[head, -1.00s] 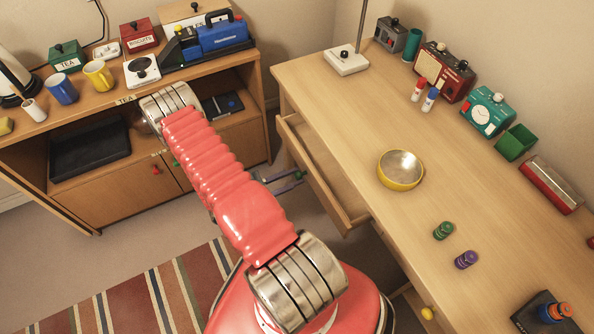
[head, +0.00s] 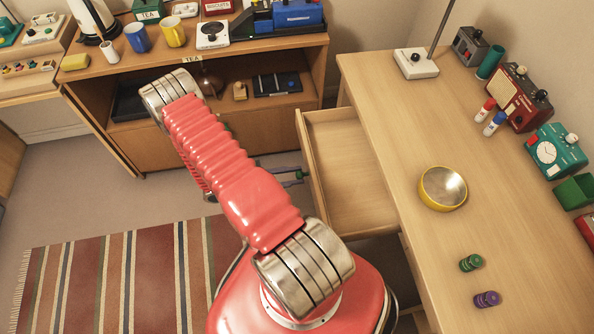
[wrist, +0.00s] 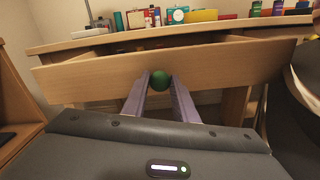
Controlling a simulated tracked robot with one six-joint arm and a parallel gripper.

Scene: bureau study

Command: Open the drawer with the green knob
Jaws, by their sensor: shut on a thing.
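The drawer (head: 350,165) under the right-hand desk is pulled well out, and its empty inside shows in the head view. Its front panel (wrist: 215,65) fills the middle of the wrist view. The green knob (wrist: 160,80) sits on that panel between my two fingertips. My gripper (head: 300,175) is at the drawer front, left of the desk, and is shut on the green knob. In the head view my arm hides part of the gripper, and the knob is hard to make out there.
The desk (head: 400,130) bears a yellow bowl (head: 443,188), a green and a purple stacked piece, and a radio (head: 520,95). A low cabinet (head: 170,145) stands at the back left. Floor and a striped rug (head: 120,270) lie open to the left.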

